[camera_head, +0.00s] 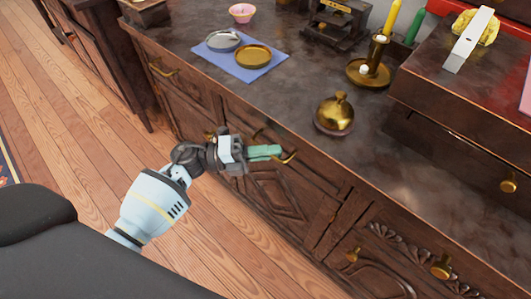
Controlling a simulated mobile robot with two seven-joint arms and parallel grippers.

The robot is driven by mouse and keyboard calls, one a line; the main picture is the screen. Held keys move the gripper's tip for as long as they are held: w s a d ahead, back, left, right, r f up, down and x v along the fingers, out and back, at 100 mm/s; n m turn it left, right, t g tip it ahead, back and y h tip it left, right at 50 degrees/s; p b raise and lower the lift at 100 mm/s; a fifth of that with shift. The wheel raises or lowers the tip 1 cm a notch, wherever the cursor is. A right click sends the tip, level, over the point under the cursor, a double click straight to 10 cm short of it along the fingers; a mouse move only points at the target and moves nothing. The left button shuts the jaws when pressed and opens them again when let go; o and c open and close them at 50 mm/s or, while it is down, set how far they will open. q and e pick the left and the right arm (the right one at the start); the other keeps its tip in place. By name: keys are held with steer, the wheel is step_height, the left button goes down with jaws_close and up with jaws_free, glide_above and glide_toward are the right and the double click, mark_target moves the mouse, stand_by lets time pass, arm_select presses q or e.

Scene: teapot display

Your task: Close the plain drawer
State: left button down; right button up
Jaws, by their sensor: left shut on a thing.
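The plain drawer (318,172) is in the dark wooden cabinet, below the countertop near the middle of the view. Its front has no carving, unlike the carved drawer front (410,248) to its right. My left gripper (276,154) is at the plain drawer's front, with its green fingers shut on the brass handle (289,158). The gripper covers part of the front. The drawer front looks close to flush with the cabinet, but I cannot tell whether a small gap is left. My right gripper is out of view.
A raised wooden case (440,92) stands at the right. Wooden floor (90,130) lies free before the cabinet.

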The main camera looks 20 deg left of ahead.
arm_select(q)
steer(key=c, duration=1.5)
jaws_free()
steer(key=shift+w+d, duration=0.1)
steer(key=shift+w, duration=0.15)
steer(key=shift+c, duration=0.2)
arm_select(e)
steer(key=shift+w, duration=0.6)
arm_select(q)
steer(key=v, duration=0.8)
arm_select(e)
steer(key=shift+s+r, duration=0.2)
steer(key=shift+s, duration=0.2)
arm_select(q)
steer(key=shift+s+d, duration=0.1)
steer(key=shift+d, duration=0.05)
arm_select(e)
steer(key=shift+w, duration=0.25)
